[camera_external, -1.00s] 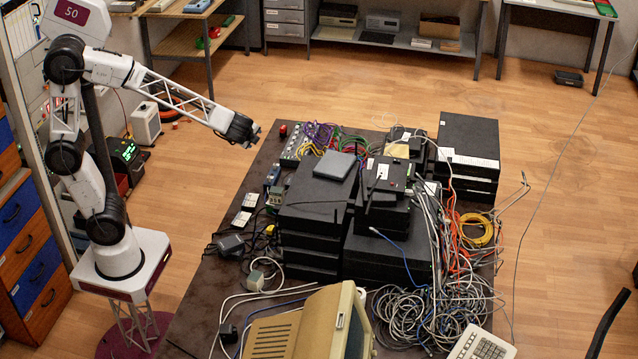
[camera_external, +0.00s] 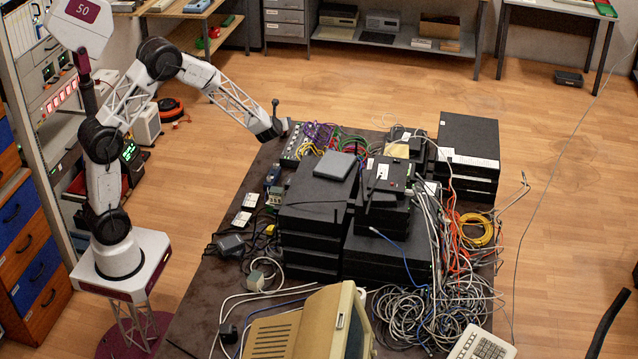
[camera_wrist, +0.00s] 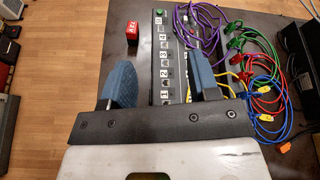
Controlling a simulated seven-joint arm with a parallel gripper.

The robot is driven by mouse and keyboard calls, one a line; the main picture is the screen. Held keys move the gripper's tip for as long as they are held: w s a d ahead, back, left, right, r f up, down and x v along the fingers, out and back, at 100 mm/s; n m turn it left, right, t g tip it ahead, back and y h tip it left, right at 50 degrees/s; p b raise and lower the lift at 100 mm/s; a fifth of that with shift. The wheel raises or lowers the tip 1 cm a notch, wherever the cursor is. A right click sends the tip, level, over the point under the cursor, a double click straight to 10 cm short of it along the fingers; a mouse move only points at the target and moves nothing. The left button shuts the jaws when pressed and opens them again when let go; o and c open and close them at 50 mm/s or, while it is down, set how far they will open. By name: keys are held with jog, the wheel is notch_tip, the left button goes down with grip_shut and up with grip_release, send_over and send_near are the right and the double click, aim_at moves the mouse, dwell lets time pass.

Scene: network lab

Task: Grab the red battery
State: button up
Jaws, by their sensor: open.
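The red battery (camera_wrist: 132,32) is a small red block with white lettering. In the wrist view it stands at the top, near the table's edge and left of the numbered black panel. My gripper (camera_wrist: 159,62) is open, with its two blue-padded fingers apart and nothing between them. The battery lies beyond the fingertips, ahead of the left finger. In the external view my gripper (camera_external: 280,117) is at the table's far left corner and hides the battery there.
The black numbered panel (camera_wrist: 168,55) runs below my fingers. Purple cables (camera_wrist: 198,22) and green, red and blue cables (camera_wrist: 272,80) lie to the right. Stacked black boxes (camera_external: 312,205) fill the table's middle. Bare floor lies beyond the table's left edge.

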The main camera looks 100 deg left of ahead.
jog(key=s+a+f+m, duration=0.1)
jog(key=s+a+f, duration=0.1)
jog(key=a+f, duration=0.1)
jog(key=s+a+f+m, duration=0.1)
jog(key=s+a+f, duration=0.1)
jog(key=a+f, duration=0.1)
jog(key=s+a+f+m+t, duration=0.1)
jog(key=s+a+f+m, duration=0.1)
jog(key=a+f, duration=0.2)
jog(key=shift+a+f, duration=0.1)
jog(key=shift+f, duration=0.5)
jog(key=shift+x, duration=1.3)
jog(key=shift+w+a+f, duration=0.1)
jog(key=shift+a, duration=0.05)
jog(key=shift+x, duration=2.4)
grip_shut()
